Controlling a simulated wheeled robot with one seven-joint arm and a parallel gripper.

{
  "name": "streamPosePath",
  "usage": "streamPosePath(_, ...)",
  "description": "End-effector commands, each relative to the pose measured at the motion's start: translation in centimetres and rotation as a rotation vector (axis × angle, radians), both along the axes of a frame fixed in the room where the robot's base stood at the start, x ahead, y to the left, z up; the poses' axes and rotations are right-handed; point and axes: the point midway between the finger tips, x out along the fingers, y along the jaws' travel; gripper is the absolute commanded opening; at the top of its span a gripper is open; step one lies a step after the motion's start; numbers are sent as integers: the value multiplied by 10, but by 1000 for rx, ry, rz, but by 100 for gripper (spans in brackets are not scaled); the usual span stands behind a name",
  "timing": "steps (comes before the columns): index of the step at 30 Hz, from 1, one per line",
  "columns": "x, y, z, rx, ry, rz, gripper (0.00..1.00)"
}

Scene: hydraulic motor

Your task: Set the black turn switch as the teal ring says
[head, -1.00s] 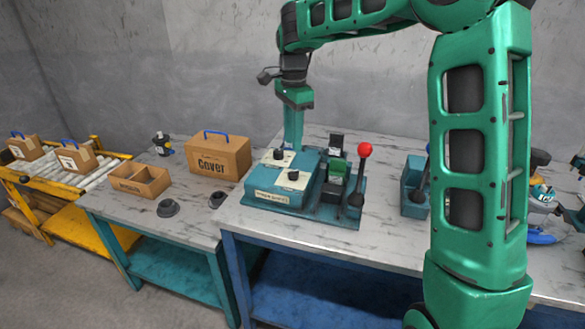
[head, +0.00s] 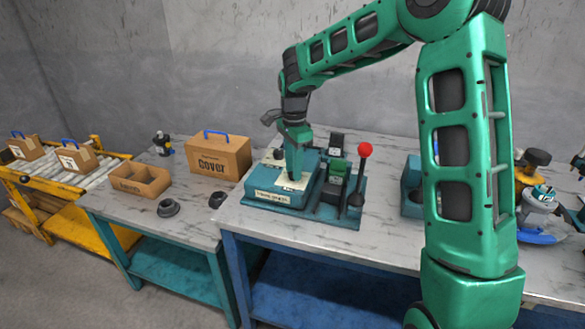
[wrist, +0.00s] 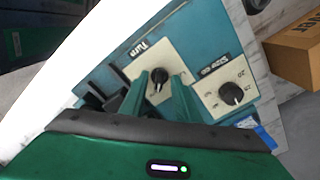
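The black turn switch (wrist: 159,76) sits on a cream plate marked "Turn" on the teal control box (wrist: 205,38). In the wrist view my gripper (wrist: 161,84) has its two fingers apart, with the switch in line with the gap between their tips. I cannot tell whether the tips touch it. In the head view my gripper (head: 294,174) points down over the front plate of the box and hides the switch. A second black knob (wrist: 232,93) on a plate marked "Size" is beside it, near one finger. I cannot make out a teal ring.
A red-topped lever (head: 365,150) and dark and green switch parts stand right of the plates. A cardboard "Cover" box (head: 219,156), an open carton (head: 140,180) and dark round parts (head: 168,208) are to the left. Another teal unit (head: 411,187) stands right.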

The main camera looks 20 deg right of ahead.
Motion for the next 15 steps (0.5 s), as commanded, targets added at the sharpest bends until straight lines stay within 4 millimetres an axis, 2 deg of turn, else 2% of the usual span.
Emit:
streamPosePath(2,0,0,0,0,0,0,29)
streamPosePath(6,0,0,0,0,0,0,0)
streamPosePath(15,0,0,1,0,-1,13,0)
